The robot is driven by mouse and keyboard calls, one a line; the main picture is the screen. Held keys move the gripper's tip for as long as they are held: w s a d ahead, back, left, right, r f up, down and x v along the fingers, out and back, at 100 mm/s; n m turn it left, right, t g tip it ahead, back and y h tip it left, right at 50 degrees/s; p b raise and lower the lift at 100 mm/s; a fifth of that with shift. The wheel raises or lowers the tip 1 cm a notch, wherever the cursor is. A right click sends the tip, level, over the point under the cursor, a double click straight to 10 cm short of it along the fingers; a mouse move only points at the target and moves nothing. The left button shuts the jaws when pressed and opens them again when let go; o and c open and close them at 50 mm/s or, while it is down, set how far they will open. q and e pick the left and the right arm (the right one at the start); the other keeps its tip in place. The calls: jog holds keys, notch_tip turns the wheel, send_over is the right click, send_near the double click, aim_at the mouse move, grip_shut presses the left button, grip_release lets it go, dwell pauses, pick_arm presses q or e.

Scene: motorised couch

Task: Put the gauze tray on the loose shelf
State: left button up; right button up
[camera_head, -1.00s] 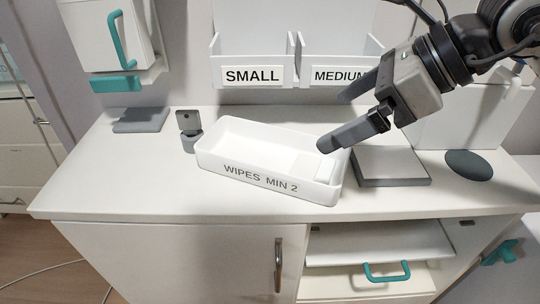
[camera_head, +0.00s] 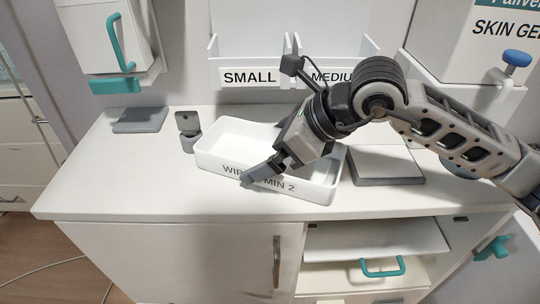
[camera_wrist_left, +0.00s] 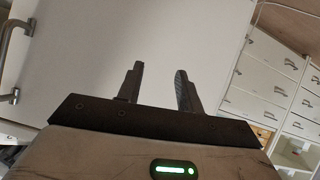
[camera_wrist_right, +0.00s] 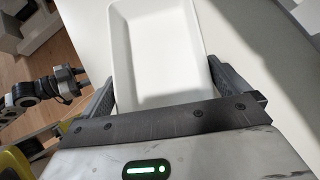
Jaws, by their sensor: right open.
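A white open tray (camera_head: 222,158) labelled "WIPES MIN 2" stands on the cabinet top; no tray with a gauze label shows. My right gripper (camera_head: 262,174) hangs over its front wall and covers part of the label. In the right wrist view, my right gripper (camera_wrist_right: 163,82) is open, with the tray (camera_wrist_right: 160,45) between and beyond its fingers; I cannot tell whether they touch it. A white board (camera_head: 375,240), perhaps the loose shelf, lies in the open bay below. In the left wrist view, my left gripper (camera_wrist_left: 158,85) is open and empty before a white panel.
A grey-edged white block (camera_head: 385,166) stands right of the tray. A small dark stand (camera_head: 188,132) and a grey pad (camera_head: 140,119) are to its left. Bins labelled SMALL (camera_head: 248,77) and MEDIUM stand behind. A teal drawer handle (camera_head: 382,268) sits below the board. The cabinet top's left front is clear.

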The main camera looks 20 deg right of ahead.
jog(key=c, duration=0.7)
jog(key=shift+c, duration=0.7)
jog(key=shift+r, duration=0.1)
